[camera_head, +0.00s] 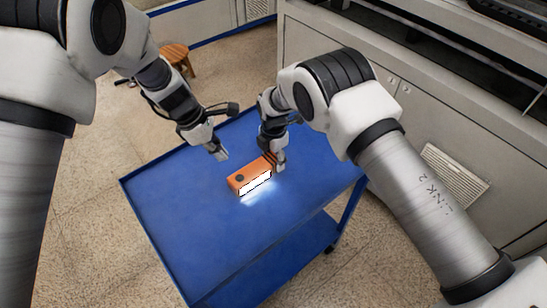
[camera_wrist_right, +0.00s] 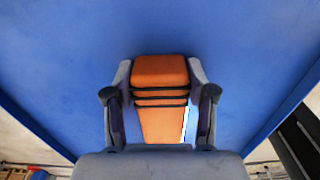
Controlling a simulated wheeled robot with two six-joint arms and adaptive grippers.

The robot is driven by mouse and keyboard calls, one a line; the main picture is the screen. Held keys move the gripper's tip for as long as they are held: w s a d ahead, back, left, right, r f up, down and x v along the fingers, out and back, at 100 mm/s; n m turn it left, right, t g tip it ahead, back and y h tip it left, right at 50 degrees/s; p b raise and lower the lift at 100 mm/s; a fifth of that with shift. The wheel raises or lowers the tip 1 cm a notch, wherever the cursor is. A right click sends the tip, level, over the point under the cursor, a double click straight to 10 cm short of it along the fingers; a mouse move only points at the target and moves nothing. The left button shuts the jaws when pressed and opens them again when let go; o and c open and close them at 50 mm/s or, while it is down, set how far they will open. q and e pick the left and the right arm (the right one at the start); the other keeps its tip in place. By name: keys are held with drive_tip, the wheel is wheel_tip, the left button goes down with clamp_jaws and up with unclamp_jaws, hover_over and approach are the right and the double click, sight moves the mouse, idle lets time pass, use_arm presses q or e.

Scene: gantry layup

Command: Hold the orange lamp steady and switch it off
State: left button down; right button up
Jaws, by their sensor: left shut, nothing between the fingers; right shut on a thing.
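The orange lamp (camera_head: 243,176) lies on the blue cart top in the head view. Its long white side panel is lit and throws a glow on the cart. A dark round spot shows on its upper face near the left end. My right gripper (camera_head: 279,163) is shut on the lamp's right end. In the right wrist view the lamp (camera_wrist_right: 160,72) sits between both fingers of the right gripper (camera_wrist_right: 160,90), with dark bands across it. My left gripper (camera_head: 220,154) is shut and empty, a little above and to the left of the lamp, apart from it.
The blue cart (camera_head: 190,215) has a raised rim and a lower shelf (camera_head: 290,262). Its top is clear apart from the lamp. A wooden stool (camera_head: 175,54) stands on the floor behind. A large grey machine (camera_head: 420,110) stands behind and right of the cart.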

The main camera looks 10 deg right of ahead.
sight(237, 176)
use_arm(q)
drive_tip(key=d+r+n+t+h, duration=0.2)
drive_tip(key=d+n+h, duration=0.25)
drive_tip(key=n, duration=0.75)
drive_tip(key=shift+n+t, duration=0.3)
drive_tip(key=f, duration=0.6)
drive_tip(key=a+f, duration=0.1)
drive_tip(key=f, duration=0.2)
drive_tip(key=shift+s+a+f, duration=0.1)
drive_tip(key=shift+s+f, duration=0.05)
